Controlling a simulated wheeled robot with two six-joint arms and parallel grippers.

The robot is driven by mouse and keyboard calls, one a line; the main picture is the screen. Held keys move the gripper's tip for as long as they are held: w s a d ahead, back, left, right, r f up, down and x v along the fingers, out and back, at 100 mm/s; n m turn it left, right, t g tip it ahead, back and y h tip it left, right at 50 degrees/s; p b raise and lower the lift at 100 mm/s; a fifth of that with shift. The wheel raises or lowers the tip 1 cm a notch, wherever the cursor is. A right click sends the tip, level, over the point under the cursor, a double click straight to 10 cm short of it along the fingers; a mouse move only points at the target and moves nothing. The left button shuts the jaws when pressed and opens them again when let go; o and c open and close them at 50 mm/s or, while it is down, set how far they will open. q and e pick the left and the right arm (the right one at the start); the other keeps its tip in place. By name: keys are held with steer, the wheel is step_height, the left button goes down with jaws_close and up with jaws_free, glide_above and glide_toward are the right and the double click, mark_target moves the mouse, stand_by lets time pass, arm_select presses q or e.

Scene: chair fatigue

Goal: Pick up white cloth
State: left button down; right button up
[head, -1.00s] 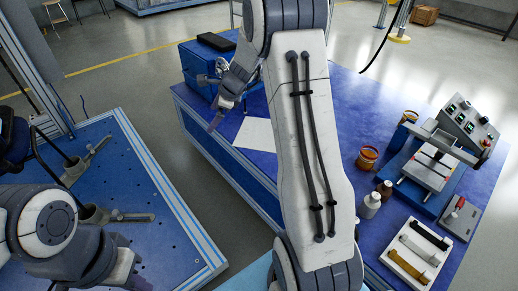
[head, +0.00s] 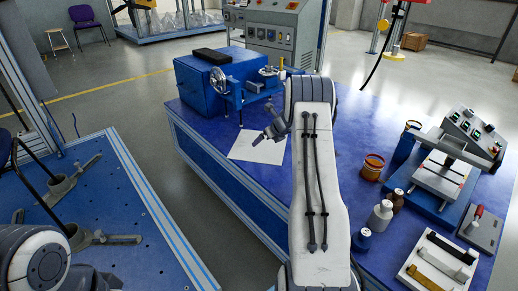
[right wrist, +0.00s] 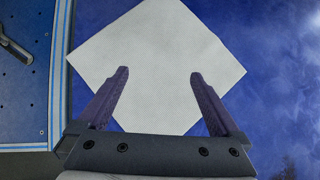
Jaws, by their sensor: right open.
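The white cloth (head: 256,147) lies flat on the blue table near its left edge, in front of the blue machine. It also shows in the right wrist view (right wrist: 155,60), turned like a diamond. My right gripper (head: 262,141) is over the cloth in the head view. In the right wrist view its two fingers (right wrist: 157,74) are spread apart with the cloth below and between them, and nothing is held. I cannot tell how high the fingertips are above the cloth. My left arm shows at the lower left of the head view, but its gripper is out of frame.
A blue machine with a handwheel (head: 217,80) stands behind the cloth. Bottles (head: 379,216), a brown jar (head: 373,166), a press (head: 446,178) and a white tray (head: 436,265) stand on the right. A separate blue perforated table (head: 110,215) lies to the left, across a gap.

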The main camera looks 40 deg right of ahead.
mark_target(259, 145)
steer(key=shift+x, duration=0.8)
steer(key=shift+w+f, duration=0.25)
steer(key=shift+p+x, duration=0.45)
steer(key=shift+x, duration=0.45)
steer(key=shift+f, duration=0.1)
jaws_close()
step_height(259, 145, up, 21)
steer(key=p, duration=2)
steer(key=shift+p, duration=0.3)
